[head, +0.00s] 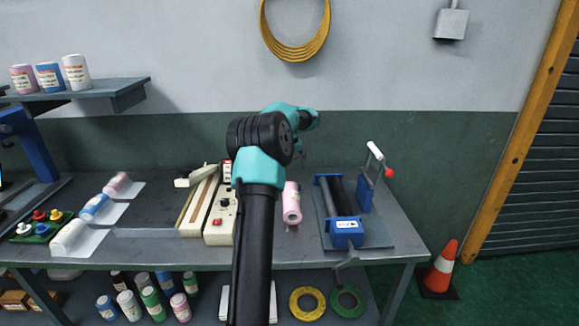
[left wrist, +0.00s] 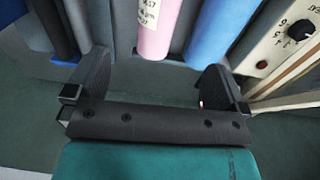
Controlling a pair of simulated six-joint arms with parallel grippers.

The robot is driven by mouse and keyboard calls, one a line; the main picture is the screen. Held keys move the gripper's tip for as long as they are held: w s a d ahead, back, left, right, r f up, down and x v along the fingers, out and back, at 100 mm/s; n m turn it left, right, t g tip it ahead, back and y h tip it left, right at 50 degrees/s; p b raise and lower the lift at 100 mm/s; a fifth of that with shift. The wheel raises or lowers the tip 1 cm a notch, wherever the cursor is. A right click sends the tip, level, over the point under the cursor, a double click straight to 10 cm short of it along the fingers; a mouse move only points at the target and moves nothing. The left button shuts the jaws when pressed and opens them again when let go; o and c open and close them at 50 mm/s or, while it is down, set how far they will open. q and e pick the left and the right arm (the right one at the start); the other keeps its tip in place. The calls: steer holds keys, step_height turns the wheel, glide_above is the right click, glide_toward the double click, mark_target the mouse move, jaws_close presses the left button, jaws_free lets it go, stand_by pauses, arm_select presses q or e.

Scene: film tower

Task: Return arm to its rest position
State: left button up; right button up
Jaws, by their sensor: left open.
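My left arm rises from the bottom middle of the head view, with black links and teal joints. Its gripper (head: 309,121) is raised over the back of the bench near the wall, seen small and partly behind the wrist. In the left wrist view the two dark fingers of that gripper (left wrist: 156,68) stand wide apart with nothing held between them. A pink roll (left wrist: 157,28) and a blue roll (left wrist: 222,25) show beyond the fingers. In the head view a pink roll (head: 292,205) lies on the bench just right of the arm. My right gripper is not in view.
A cream machine with knobs (head: 220,222) sits left of the arm, and a blue roller device (head: 346,226) with a lever sits right. Pink, blue and white rolls lie on sheets at left. A shelf (head: 105,88) juts from the wall. The bench's right end (head: 398,240) is clear.

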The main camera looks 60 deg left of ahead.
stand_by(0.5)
arm_select(q)
steer(key=w+d+f+m+h, duration=0.1)
steer(key=w+d+f, duration=0.2)
steer(key=w+d, duration=0.4)
steer(key=w+d+f+m, duration=0.1)
steer(key=w+d+f, duration=0.1)
steer(key=w+d, duration=0.5)
steer(key=w+d+f+m+h, duration=0.1)
steer(key=w+d+f, duration=0.15)
steer(key=d, duration=0.95)
steer(key=w+d+f+m+h, duration=0.1)
steer(key=d+f+m, duration=0.15)
steer(key=d, duration=0.95)
steer(key=s+d+f+m, duration=0.1)
steer(key=s+d+f, duration=0.4)
steer(key=d+f, duration=0.3)
steer(key=s+d+f+m, duration=0.1)
steer(key=s+d+f, duration=0.35)
steer(key=f, duration=0.65)
steer(key=s+d+f+m, duration=0.1)
steer(key=s+d+f, duration=0.2)
steer(key=s, duration=0.5)
steer(key=s+d+f+m, duration=0.2)
steer(key=s+f, duration=0.3)
steer(key=s, duration=0.4)
steer(key=shift+d+f+h, duration=0.25)
steer(key=shift+d+h, duration=0.05)
steer(key=shift+d, duration=0.45)
